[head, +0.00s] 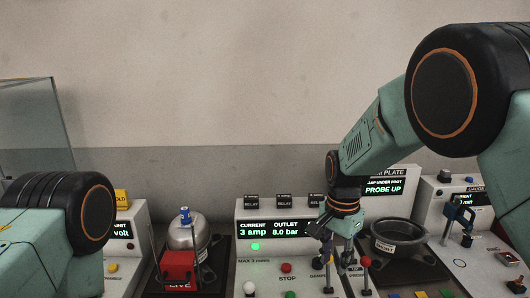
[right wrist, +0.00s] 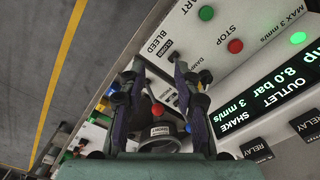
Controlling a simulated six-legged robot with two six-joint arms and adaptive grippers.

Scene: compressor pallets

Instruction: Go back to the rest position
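My right gripper (head: 338,245) hangs down in front of the middle control panel (head: 262,262), near its right end. In the right wrist view its two dark fingers (right wrist: 160,72) stand apart with a gap between them, and I see nothing held. Beyond the fingers lies the panel face with the BLEED and STOP labels. A red knob (right wrist: 158,109) shows between the fingers, farther off. My left arm comes in at the lower left of the head view, but its gripper is out of the picture.
The panel display (head: 275,230) reads 3 amp and 8.0 bar. A dark bowl (head: 398,234) stands right of my gripper. Red-topped lever (head: 365,262) is close to the gripper. The wall above is clear.

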